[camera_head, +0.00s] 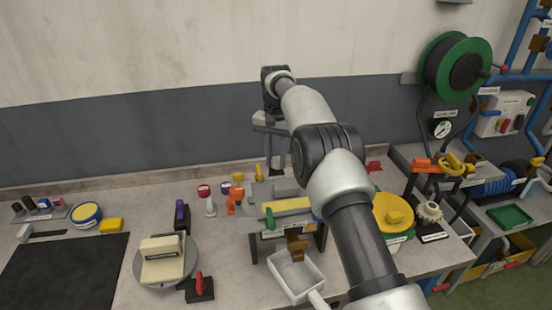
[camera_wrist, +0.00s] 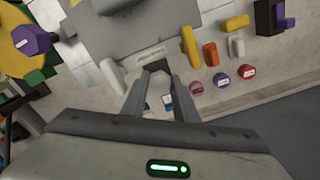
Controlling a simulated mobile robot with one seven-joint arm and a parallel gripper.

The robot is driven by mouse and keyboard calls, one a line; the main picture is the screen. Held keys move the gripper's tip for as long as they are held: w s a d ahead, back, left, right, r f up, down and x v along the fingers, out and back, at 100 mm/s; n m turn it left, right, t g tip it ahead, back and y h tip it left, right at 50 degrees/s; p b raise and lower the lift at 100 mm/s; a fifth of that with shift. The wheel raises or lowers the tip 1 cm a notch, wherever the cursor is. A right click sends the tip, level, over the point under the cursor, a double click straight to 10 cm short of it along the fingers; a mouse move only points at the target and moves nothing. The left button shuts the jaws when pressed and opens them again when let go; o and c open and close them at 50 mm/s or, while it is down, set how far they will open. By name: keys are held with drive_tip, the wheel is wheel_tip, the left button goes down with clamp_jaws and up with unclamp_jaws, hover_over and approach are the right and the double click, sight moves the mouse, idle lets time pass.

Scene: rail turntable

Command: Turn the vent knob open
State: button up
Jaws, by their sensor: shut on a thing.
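My gripper (camera_head: 277,170) reaches down at the back of the bench, behind a grey machine block (camera_head: 287,187). In the wrist view my gripper (camera_wrist: 157,73) has its two fingers close together at the tips, shut on a small dark grey piece (camera_wrist: 157,65) beside the pale grey block. The fingers hide much of this piece. No label on it can be read, so I cannot tell from the frames whether it is the vent knob or how far it is turned.
Small red (camera_head: 204,189), purple (camera_head: 226,187) and orange (camera_head: 234,202) pieces stand left of the gripper. A turntable (camera_head: 190,252) with a cream block is front left. A white tray (camera_head: 284,284) and a yellow disc (camera_head: 378,213) flank my arm. The wall is close behind.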

drive_tip(key=n, duration=0.8)
drive_tip(key=shift+d+n, duration=0.15)
drive_tip(key=shift+n, duration=0.15)
drive_tip(key=n, duration=0.4)
drive_tip(key=shift+w+d, duration=0.1)
drive_tip(key=shift+d, duration=0.05)
drive_tip(key=shift+w+n, duration=0.1)
drive_tip(key=shift+n, duration=1.9)
drive_tip(key=o, duration=1.1)
drive_tip(key=shift+c, duration=0.2)
